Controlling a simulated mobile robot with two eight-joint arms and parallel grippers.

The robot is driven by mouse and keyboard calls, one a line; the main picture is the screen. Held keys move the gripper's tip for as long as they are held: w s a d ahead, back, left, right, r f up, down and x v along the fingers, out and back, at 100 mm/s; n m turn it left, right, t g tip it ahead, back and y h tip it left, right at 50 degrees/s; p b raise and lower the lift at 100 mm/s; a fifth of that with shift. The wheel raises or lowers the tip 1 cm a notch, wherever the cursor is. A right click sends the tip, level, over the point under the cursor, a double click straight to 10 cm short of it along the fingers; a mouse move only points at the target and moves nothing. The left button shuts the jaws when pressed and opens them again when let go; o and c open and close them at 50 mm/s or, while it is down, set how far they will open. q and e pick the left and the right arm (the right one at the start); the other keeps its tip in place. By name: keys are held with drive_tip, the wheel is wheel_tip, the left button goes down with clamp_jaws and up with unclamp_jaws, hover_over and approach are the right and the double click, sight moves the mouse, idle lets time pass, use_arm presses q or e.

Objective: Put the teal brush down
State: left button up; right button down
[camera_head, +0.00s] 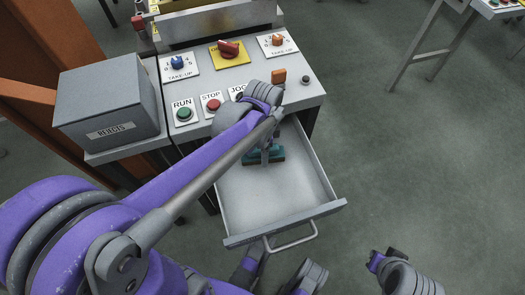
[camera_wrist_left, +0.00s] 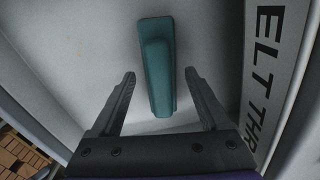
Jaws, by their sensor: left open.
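The teal brush (camera_head: 277,154) lies in the open grey drawer (camera_head: 308,204), toward its back, partly hidden by my left arm and gripper. My left gripper (camera_head: 265,152) is over the brush in the head view. In the left wrist view, the brush (camera_wrist_left: 156,70) lies on the pale drawer floor (camera_wrist_left: 95,40). The open fingers of my left gripper (camera_wrist_left: 158,78) are on either side of its near part, with a visible gap on each side.
The control panel (camera_head: 245,72) with buttons and knobs stands behind the drawer. A grey REJECTS box (camera_head: 110,100) is at its left. The front of the drawer is empty.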

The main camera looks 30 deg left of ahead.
use_arm(q)
drive_tip(key=r, duration=0.2)
drive_tip(key=r+p, duration=0.1)
drive_tip(key=r, duration=0.2)
drive_tip(key=r+p, duration=0.1)
drive_tip(key=r, duration=0.2)
drive_tip(key=shift+w+d+r, duration=0.2)
drive_tip(key=shift+d+r, duration=0.05)
drive_tip(key=shift+d, duration=0.15)
drive_tip(key=shift+s+n, duration=0.3)
drive_tip(key=s+f+n+t, duration=0.1)
drive_tip(key=s+n, duration=0.2)
drive_tip(key=s, duration=0.1)
drive_tip(key=s+d+f+n+t, duration=0.1)
drive_tip(key=s+f+n+t, duration=0.1)
drive_tip(key=s+n, duration=0.1)
drive_tip(key=s+d+f+n+t, duration=0.1)
drive_tip(key=s+n, duration=0.2)
drive_tip(key=s, duration=0.1)
drive_tip(key=shift+s+d+f+n+t, duration=0.2)
drive_tip(key=shift+s+d+n+t, duration=0.1)
drive_tip(key=shift+n, duration=0.1)
use_arm(e)
wheel_tip(320, 180, up, 4)
drive_tip(key=shift+s+f, duration=0.15)
drive_tip(key=shift+f, duration=0.1)
